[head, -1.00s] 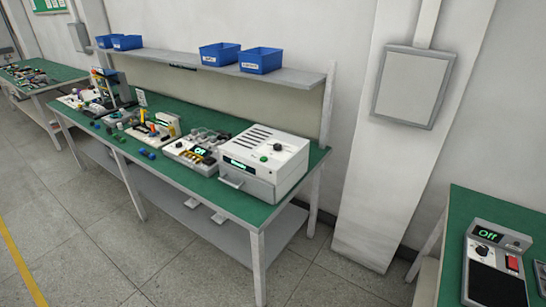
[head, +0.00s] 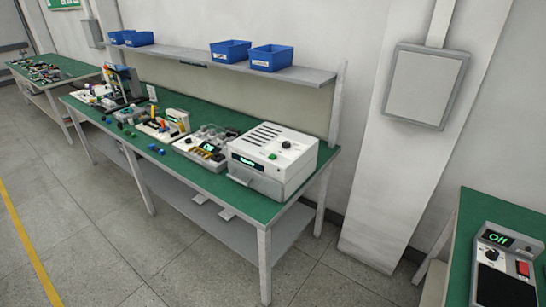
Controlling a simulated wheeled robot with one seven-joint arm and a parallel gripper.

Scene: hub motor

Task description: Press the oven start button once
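The oven (head: 272,162) is a white box with dark vent slots on top, at the right end of the green-topped workbench (head: 222,187). A green button (head: 272,156) and a dark knob (head: 286,144) sit on its top. A small lit green display (head: 243,160) is on its front face, above a front handle; its text is too small to read surely. My gripper is not in view.
A device with a display reading "Off" (head: 208,147) stands left of the oven. Blue bins (head: 271,58) sit on the shelf above. A second bench at right holds another "Off" device (head: 503,265). The floor in front (head: 130,240) is clear.

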